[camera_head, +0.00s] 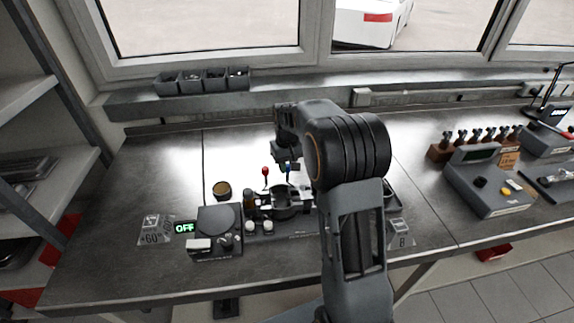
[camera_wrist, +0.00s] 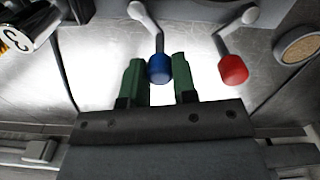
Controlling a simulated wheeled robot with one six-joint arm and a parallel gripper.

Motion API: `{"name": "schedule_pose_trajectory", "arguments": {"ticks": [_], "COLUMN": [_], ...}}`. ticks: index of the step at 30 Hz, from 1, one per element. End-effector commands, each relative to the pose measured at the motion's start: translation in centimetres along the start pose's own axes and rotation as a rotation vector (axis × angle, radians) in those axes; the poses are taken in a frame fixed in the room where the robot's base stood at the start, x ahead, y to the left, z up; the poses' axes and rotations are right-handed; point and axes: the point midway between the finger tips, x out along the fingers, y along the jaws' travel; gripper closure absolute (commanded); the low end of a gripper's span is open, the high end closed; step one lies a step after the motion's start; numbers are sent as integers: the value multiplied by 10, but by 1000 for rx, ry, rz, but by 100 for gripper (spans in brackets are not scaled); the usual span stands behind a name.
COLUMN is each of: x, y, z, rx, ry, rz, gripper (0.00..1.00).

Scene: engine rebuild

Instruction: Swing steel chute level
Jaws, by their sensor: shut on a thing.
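My gripper (camera_wrist: 159,62) has green fingers, one on each side of a blue knob (camera_wrist: 160,70), and is shut on it. The knob sits at the end of a bent metal lever (camera_wrist: 145,16). A red knob (camera_wrist: 233,69) on a similar lever is beside it, outside the fingers. In the head view the red knob (camera_head: 265,171) stands upright left of the blue knob (camera_head: 288,167), above a dark fixture with a round pot (camera_head: 286,203). My arm hides the fixture's right part. I cannot tell which part is the steel chute.
A scale-like unit (camera_head: 219,225) with a green "OFF" display (camera_head: 184,228) stands at left. A round brown-filled dish (camera_head: 222,189) is behind it. A grey control box (camera_head: 487,185) and a wooden rack (camera_head: 442,151) are at right. The bench's left back is clear.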

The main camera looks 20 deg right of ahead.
Motion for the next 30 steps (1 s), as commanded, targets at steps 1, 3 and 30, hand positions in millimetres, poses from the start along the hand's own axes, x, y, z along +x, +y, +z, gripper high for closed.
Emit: {"name": "schedule_pose_trajectory", "arguments": {"ticks": [1, 3, 30], "x": [-1, -1, -65], "y": [0, -1, 0], "z": [-1, -1, -1], "rx": [-1, -1, 2], "ry": [4, 4, 5], "rz": [0, 0, 0], "gripper": [98, 71, 48]}}
